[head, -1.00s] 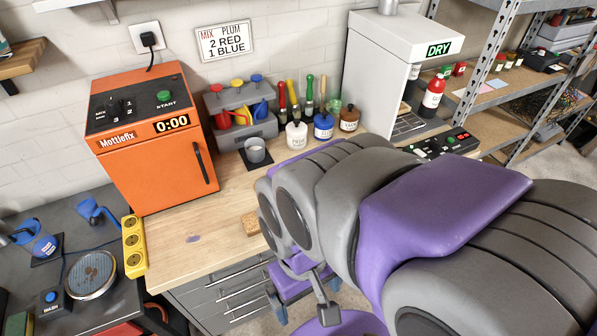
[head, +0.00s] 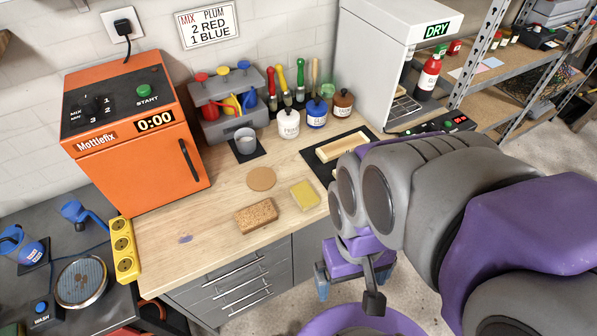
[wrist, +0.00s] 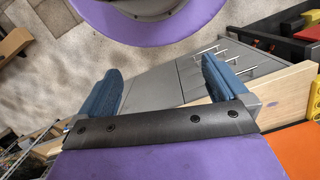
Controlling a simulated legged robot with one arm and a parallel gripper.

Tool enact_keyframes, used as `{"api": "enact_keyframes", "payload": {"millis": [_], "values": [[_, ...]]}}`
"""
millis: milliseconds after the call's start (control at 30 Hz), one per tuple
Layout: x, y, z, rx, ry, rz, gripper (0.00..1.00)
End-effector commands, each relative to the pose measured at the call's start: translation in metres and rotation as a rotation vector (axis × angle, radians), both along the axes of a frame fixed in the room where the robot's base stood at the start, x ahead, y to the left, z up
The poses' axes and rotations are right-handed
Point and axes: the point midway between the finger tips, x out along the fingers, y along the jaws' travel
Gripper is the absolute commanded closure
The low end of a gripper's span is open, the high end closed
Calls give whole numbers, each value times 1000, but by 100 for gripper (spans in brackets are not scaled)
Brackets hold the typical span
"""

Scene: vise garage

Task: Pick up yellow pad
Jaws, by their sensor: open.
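The yellow pad (head: 305,194) lies flat on the wooden workbench near its front edge in the head view. It is right of a brown cork block (head: 256,215) and a round tan disc (head: 261,178). My gripper (head: 350,282) is beside the bench front, lower than the bench top and right of the pad, apart from it. In the wrist view my gripper (wrist: 160,85) has its two blue fingers wide apart with nothing between them. The pad does not show in the wrist view.
An orange mixer (head: 138,135) stands at the bench's left. A black mat with a wooden tray (head: 340,146) lies at the back right, near the white dryer (head: 385,65). Drawers with handles (head: 240,285) face the front. Pots and brushes line the back wall.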

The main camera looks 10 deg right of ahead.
Motion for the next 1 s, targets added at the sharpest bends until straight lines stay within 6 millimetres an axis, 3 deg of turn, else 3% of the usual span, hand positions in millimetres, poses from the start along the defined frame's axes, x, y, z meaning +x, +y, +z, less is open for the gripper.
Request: {"api": "enact_keyframes", "payload": {"millis": [433, 567, 667, 1000], "values": [[1, 0, 0, 0, 1, -2, 0], [12, 2, 4, 6, 7, -34, 0], [35, 4, 12, 17, 9, -99, 0], [140, 6, 27, 68, 52, -418, 0]]}}
